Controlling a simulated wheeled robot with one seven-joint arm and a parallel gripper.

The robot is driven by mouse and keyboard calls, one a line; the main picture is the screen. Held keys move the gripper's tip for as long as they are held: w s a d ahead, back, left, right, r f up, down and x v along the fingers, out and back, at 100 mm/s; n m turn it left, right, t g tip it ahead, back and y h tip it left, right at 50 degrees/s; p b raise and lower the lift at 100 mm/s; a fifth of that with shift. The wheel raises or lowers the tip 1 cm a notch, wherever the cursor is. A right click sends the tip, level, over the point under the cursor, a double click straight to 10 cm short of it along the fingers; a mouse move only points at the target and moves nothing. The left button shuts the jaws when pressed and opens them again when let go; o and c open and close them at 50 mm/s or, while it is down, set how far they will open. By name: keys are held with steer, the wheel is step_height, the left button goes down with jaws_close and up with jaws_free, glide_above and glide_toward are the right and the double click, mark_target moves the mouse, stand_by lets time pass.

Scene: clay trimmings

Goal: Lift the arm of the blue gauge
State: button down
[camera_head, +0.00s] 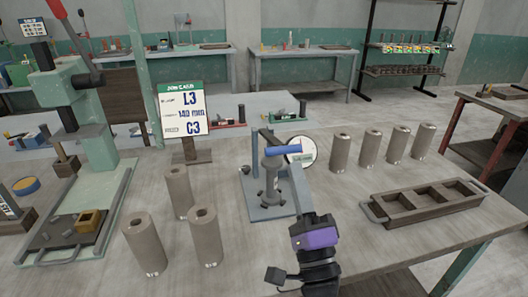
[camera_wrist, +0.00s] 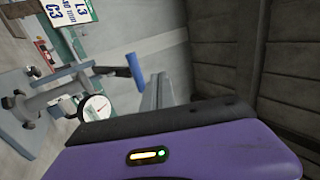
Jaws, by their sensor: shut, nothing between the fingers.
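The blue gauge stands on a blue-grey base plate (camera_head: 268,208) in the middle of the bench. It has an upright post, a round white dial (camera_head: 301,150) and an arm ending in a blue handle (camera_head: 284,150). In the wrist view the blue handle (camera_wrist: 136,72) and the dial (camera_wrist: 95,107) show left of the fingers. My gripper (camera_head: 297,170), with a purple body, reaches up from the front, its fingers shut and empty. The fingertips overlap the gauge just below the dial in the head view. They show just beside the handle in the wrist view; contact cannot be told.
Several grey-brown cylinders (camera_head: 369,137) stand at back right, others (camera_head: 143,243) at front left. A job card (camera_head: 183,108) reads L3, 140 mm, C3. A divided wooden tray (camera_head: 427,200) lies right. A green press (camera_head: 80,110) stands left. The bench front right is clear.

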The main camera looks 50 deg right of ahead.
step_height(320, 180, up, 7)
steer(key=p, duration=0.5)
glide_above(284, 146)
steer(key=shift+w+d, duration=0.25)
steer(key=shift+d, duration=0.05)
steer(key=shift+w+d+r, duration=0.25)
steer(key=shift+w+d, duration=0.15)
steer(key=shift+w, duration=0.15)
stand_by(0.4)
